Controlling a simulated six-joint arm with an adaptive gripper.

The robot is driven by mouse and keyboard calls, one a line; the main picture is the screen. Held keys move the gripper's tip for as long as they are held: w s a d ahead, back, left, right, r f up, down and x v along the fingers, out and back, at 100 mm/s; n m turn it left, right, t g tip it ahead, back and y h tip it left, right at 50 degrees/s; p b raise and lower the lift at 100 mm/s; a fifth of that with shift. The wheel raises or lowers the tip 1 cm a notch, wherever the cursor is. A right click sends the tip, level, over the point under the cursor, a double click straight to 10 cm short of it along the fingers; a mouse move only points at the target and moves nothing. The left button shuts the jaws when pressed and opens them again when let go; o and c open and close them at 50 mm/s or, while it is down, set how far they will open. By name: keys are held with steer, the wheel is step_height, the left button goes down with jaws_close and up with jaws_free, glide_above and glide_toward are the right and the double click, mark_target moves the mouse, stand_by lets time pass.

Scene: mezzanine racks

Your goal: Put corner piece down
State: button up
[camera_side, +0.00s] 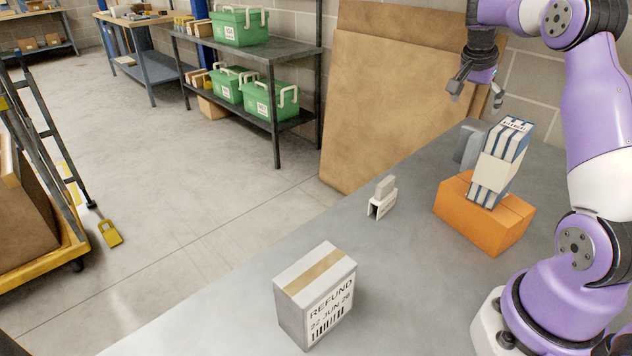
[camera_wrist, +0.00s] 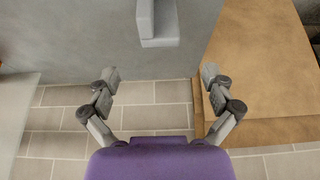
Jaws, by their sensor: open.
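A grey corner piece (camera_side: 467,145) stands on the grey table near its back end, behind the orange box, which hides part of it in the side view. In the wrist view an L-shaped light grey piece (camera_wrist: 158,25), apparently the same one, shows at the top edge and is cut off by the frame. My gripper (camera_side: 476,98) is above the table's back end, close to the wall. Its fingers are spread wide with nothing between them; in the wrist view the gripper (camera_wrist: 160,82) is apart from the piece.
An orange box (camera_side: 485,215) carries a blue-striped white pack (camera_side: 502,160). A small pale grey piece (camera_side: 382,198) and a REFUND parcel (camera_side: 316,294) stand on the table (camera_side: 400,270). Large brown boards (camera_side: 390,95) lean by its far edge. Clear tabletop lies between parcel and orange box.

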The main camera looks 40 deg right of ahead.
steer(key=w+a+r+n+t, duration=0.1)
steer(key=a+r+n+t, duration=0.2)
steer(key=a, duration=0.5)
steer(key=w+a+r+n, duration=0.1)
steer(key=a+r+n, duration=0.25)
steer(key=a, duration=0.35)
steer(key=s+a+f+n+t+y, duration=0.1)
steer(key=s+a+f+n+y, duration=0.1)
steer(key=s+a+n, duration=0.3)
steer(key=s+a+f+n+t+y, duration=0.1)
steer(key=s+a+n, duration=0.3)
steer(key=a, duration=1)
steer(key=shift+s+a+f+n+t+y, duration=0.15)
steer(key=shift+s+f+n+t+y, duration=0.2)
steer(key=shift+f+n+y, duration=0.7)
